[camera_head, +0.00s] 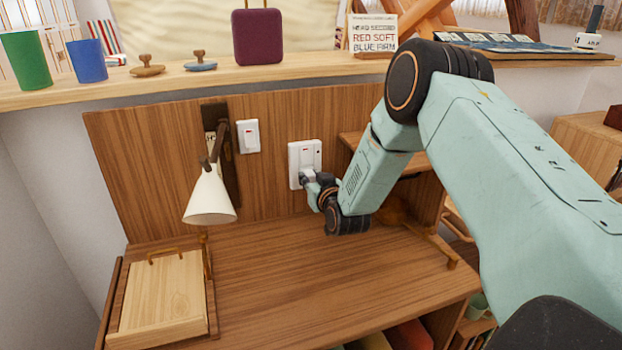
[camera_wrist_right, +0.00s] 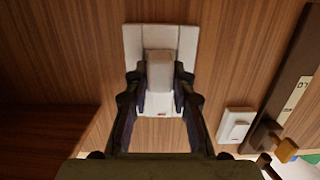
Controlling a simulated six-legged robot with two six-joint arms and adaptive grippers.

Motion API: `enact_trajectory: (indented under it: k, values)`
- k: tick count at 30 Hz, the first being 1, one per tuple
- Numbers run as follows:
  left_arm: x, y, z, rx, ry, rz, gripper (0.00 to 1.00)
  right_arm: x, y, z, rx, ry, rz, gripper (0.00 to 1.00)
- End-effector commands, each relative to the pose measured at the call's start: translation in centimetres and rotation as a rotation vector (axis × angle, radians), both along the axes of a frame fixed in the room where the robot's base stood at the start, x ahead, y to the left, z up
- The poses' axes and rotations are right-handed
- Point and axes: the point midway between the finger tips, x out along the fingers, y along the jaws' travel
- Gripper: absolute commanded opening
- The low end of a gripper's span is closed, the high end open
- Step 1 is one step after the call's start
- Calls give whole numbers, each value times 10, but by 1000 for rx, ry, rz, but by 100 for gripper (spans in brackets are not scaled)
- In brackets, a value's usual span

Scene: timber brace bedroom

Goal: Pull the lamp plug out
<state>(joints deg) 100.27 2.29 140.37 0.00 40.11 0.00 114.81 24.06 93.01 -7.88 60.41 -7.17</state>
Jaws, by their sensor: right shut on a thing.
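A white wall socket plate (camera_head: 305,153) is on the wooden back panel, right of the lamp (camera_head: 210,199) with its cream shade. In the right wrist view the plate (camera_wrist_right: 188,40) fills the upper middle, with the pale, blocky plug (camera_wrist_right: 160,70) against it. My right gripper (camera_head: 309,178) is at the lower part of the plate. The right wrist view shows its dark fingers (camera_wrist_right: 157,78) shut on the plug, one on each side. I see no clear gap between plug and plate. My left gripper is not in view.
A light switch (camera_head: 248,136) is on the panel between lamp and socket. A wooden box (camera_head: 165,300) stands at the desk's left. The desktop (camera_head: 300,275) is clear in the middle. The ledge above holds cups, a dark red case (camera_head: 257,36) and a sign (camera_head: 373,33).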

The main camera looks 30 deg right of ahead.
Motion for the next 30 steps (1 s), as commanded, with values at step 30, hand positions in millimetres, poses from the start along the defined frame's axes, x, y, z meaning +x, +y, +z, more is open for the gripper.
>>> enact_trajectory:
  k: [30]
  values:
    - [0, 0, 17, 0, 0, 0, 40, -26, 6, 0, 0, 1, 0, 0]
